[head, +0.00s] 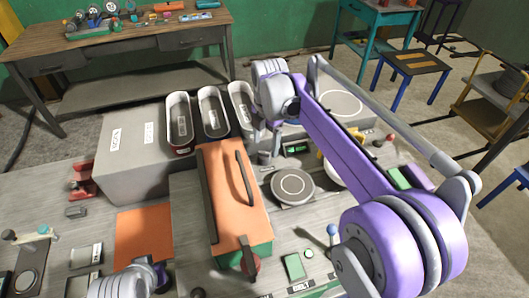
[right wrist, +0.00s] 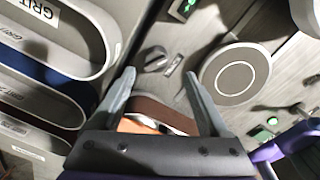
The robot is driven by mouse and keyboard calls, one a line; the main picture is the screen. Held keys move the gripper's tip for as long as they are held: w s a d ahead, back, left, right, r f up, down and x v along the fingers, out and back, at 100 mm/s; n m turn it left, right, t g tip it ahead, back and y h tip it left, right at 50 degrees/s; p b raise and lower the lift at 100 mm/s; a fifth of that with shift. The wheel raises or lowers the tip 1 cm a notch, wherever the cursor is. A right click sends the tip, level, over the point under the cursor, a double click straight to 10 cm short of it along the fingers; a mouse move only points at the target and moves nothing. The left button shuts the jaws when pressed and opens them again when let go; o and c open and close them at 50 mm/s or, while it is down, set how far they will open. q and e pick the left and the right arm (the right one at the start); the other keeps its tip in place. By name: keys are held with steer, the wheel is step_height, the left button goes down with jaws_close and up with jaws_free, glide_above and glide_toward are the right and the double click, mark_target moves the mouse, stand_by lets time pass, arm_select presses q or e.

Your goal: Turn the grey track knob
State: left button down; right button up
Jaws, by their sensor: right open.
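A small grey knob (right wrist: 154,58) sits on the grey panel in the right wrist view, beside a short slotted plate (right wrist: 173,65). I take it as the track knob; it also shows small in the head view (head: 264,157). My right gripper (right wrist: 159,74) is open and empty, its fingertips spread at either side below the knob in the picture. I cannot tell how high above it they are. In the head view the right gripper (head: 264,134) hangs over the panel near the knob. Part of my left arm shows at the bottom left; its fingers are not clear.
An orange box (head: 225,178) with a dark handle stands close in front of the knob. Labelled bins (head: 180,112) stand to the left behind. A round grey disc (head: 292,186) lies right of the knob. A green light (right wrist: 272,121) sits on the panel.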

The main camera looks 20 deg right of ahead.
mark_target(265, 152)
steer(key=f, duration=0.2)
steer(key=w+f, duration=0.1)
steer(key=f, duration=0.1)
steer(key=shift+f, duration=0.25)
steer(key=shift+s+f, duration=0.1)
steer(key=shift+f, duration=0.45)
jaws_close()
